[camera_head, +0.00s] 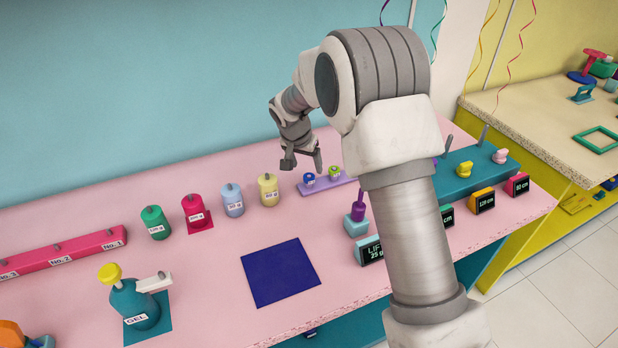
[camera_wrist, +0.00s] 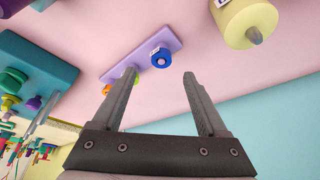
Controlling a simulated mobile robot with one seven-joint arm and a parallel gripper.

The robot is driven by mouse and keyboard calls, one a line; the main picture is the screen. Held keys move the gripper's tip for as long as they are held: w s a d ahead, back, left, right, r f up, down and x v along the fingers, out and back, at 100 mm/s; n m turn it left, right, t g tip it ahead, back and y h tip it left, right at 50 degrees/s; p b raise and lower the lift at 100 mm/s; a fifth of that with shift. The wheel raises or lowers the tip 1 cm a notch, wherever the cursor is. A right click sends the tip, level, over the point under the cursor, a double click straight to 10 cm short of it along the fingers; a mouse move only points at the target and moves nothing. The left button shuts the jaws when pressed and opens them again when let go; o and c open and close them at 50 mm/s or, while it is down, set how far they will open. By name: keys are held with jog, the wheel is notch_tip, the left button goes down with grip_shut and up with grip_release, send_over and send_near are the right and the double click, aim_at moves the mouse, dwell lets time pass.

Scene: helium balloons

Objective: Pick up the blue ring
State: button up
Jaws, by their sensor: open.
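The blue ring (camera_head: 309,180) is a small round blue piece with a pale tag, on the left part of a low purple tray (camera_head: 342,181) on the pink table. In the wrist view the blue ring (camera_wrist: 161,58) shows just beyond and between the two fingertips, on the tray (camera_wrist: 150,40). My gripper (camera_head: 303,166) is above and slightly left of the ring in the head view. In the wrist view my gripper (camera_wrist: 160,76) is open, with nothing between its fingers. A green piece (camera_head: 335,171) sits beside the ring on the tray.
A yellow cylinder (camera_head: 268,190) with a grey peg stands left of the tray; it also shows in the wrist view (camera_wrist: 245,20). Blue, red and green cylinders stand farther left. A purple bottle (camera_head: 358,206) stands in front. My arm hides part of the table's right side.

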aim_at(308, 176)
jog(key=shift+p+x, duration=0.35)
jog(key=shift+x, duration=2.5)
jog(key=shift+a, duration=0.2)
jog(key=shift+c, duration=0.3)
grip_shut()
